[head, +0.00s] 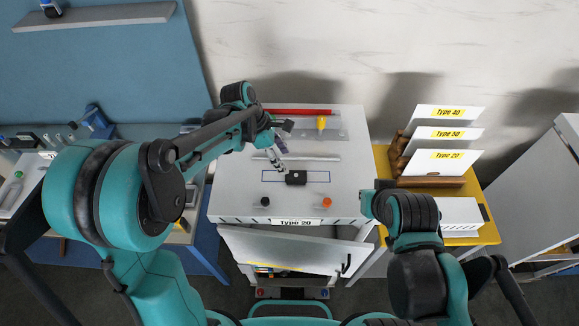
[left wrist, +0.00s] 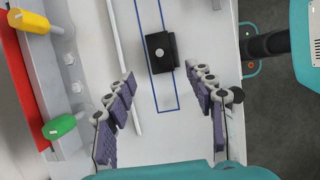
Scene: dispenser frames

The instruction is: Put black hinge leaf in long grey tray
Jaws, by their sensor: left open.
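A black block-like piece (head: 296,178) with a round silver spot lies inside a blue outline on the light grey worktop. It also shows in the left wrist view (left wrist: 172,50). I cannot tell for certain that it is the hinge leaf. My left gripper (head: 279,160) is open and empty, above the worktop just behind the piece. In the left wrist view the open fingers (left wrist: 161,74) are spread on either side of the outline, with the piece ahead between their tips. No long grey tray is clearly identifiable. My right gripper does not show.
A grey fixture with a red bar (head: 298,112) and a yellow handle (head: 321,123) stands at the worktop's back. A light rod (head: 310,157) lies before it. Black (head: 265,201) and orange (head: 327,202) knobs are at the front. A yellow table (head: 483,232) stands right.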

